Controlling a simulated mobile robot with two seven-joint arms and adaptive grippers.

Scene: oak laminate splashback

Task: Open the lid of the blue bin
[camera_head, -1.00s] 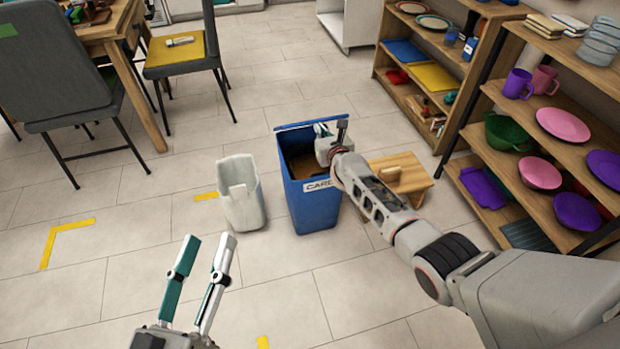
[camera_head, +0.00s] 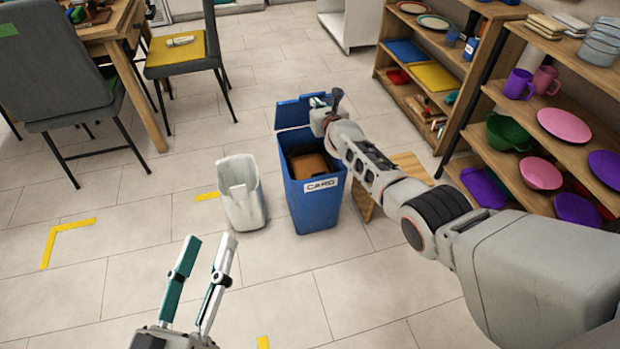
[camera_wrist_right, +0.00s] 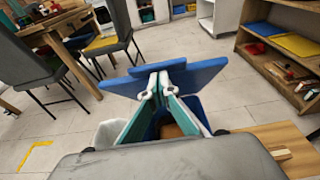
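The blue bin (camera_head: 316,208), labelled CARD, stands upright on the floor. Its lid (camera_head: 292,113) is raised at the back, with its underside facing me and the bin mouth uncovered. In the right wrist view, the lid (camera_wrist_right: 118,84) spans the area just beyond my right fingertips. My right gripper (camera_head: 318,102) is at the lid's right part; in its wrist view the two fingertips (camera_wrist_right: 158,84) are close together against the lid, and whether they pinch it is unclear. My left gripper (camera_head: 209,238) is open and empty, low in front, apart from the bin.
A brown item (camera_head: 312,166) lies inside the bin. A white bin (camera_head: 242,205) stands close on its left. A wooden stool (camera_head: 408,166) is on its right, partly behind my right arm.

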